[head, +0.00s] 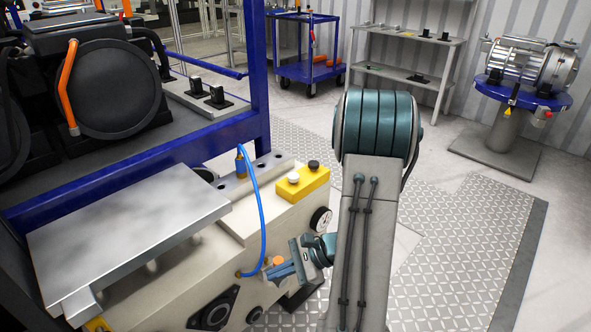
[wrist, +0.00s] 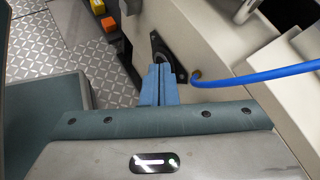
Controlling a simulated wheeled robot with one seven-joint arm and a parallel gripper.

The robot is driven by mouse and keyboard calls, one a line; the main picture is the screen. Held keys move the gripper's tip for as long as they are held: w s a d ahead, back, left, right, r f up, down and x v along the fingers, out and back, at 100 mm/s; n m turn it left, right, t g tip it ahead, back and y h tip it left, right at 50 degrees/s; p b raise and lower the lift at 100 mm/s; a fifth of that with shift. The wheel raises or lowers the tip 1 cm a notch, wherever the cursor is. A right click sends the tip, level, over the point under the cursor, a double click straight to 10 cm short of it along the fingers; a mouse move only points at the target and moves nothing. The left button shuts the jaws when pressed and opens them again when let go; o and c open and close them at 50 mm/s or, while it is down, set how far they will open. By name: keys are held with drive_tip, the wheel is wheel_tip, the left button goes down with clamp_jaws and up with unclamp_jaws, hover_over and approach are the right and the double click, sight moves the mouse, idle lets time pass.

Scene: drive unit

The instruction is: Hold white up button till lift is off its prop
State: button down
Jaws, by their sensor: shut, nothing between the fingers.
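The white button (head: 293,178) stands on top of a yellow control box (head: 304,185), beside a black button (head: 314,164). The box sits on the beige lift unit (head: 195,275), which carries a flat metal plate (head: 130,225). My gripper (head: 272,272) is low at the side of the unit, below and apart from the yellow box. Its blue fingers (wrist: 158,84) are together and empty in the wrist view, near where the hose enters the unit. The white button does not show in the wrist view. I cannot make out the prop.
A blue hose (head: 256,190) loops down the unit close to my gripper; it also shows in the wrist view (wrist: 250,76). A blue frame (head: 262,75) rises behind. Patterned floor (head: 455,240) lies open at right.

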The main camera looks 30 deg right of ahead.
drive_tip(key=s+a+r+n+g+h, duration=0.1)
drive_tip(key=s+a+r+n+h, duration=0.2)
drive_tip(key=r+n, duration=0.4)
drive_tip(key=s+a+r+n+g+h, duration=0.2)
drive_tip(key=s+r+n+h, duration=0.4)
drive_tip(key=n, duration=0.6)
drive_tip(key=shift+a+r+h, duration=0.45)
drive_tip(key=shift+a+h, duration=0.35)
drive_tip(key=shift+a, duration=0.05)
drive_tip(key=shift+g, duration=0.3)
